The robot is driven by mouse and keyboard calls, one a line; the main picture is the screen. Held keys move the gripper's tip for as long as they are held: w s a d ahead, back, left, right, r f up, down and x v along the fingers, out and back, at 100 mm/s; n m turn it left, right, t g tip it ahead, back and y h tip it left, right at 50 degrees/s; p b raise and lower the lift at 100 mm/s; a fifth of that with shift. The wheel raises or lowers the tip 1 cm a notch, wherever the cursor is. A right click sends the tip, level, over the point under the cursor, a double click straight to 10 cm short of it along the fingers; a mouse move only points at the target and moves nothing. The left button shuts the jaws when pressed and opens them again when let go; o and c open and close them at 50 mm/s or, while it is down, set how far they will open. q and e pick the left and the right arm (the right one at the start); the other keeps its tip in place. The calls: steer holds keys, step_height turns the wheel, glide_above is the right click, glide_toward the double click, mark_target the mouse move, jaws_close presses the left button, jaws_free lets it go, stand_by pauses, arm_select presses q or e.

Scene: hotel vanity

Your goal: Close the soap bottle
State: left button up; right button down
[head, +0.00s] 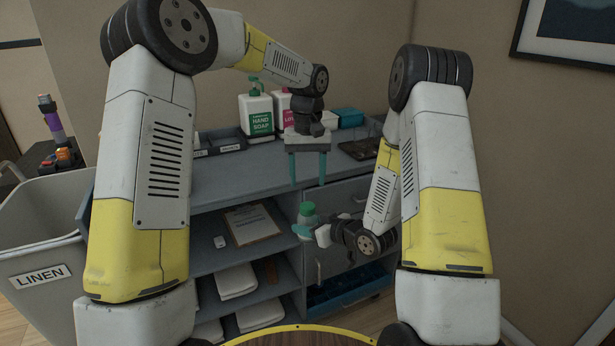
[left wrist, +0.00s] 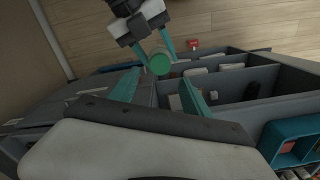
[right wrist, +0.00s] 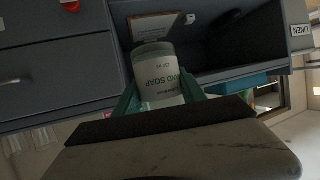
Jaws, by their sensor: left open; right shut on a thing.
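A small bottle with a green round top (head: 307,209) is held in front of the vanity drawers by my right gripper (head: 304,229). In the right wrist view its pale body (right wrist: 155,72) shows printed SOAP lettering between the fingers. From above, in the left wrist view, the green top (left wrist: 159,63) is a plain disc; I cannot tell how firmly it sits. My left gripper (head: 308,170) is open and empty, pointing down above the bottle, apart from it. A larger white pump bottle (head: 256,117) labelled HAND SOAP, with a green pump, stands on the counter.
A white bottle with a pink label (head: 282,106) stands beside the pump bottle, partly behind my left arm. A teal box (head: 348,117) and dark trays are on the counter (head: 225,175). Shelves below hold a clipboard (head: 252,223) and towels. A linen bin (head: 40,270) is at left.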

mark_target(307, 205)
stand_by(0.3)
arm_select(q)
steer(key=shift+f, duration=4)
steer(key=shift+c, duration=0.3)
jaws_close()
steer(key=m, duration=0.4)
steer(key=shift+m, duration=0.3)
steer(key=m, duration=0.3)
steer(key=shift+m, duration=0.3)
steer(key=shift+o, duration=0.6)
jaws_free()
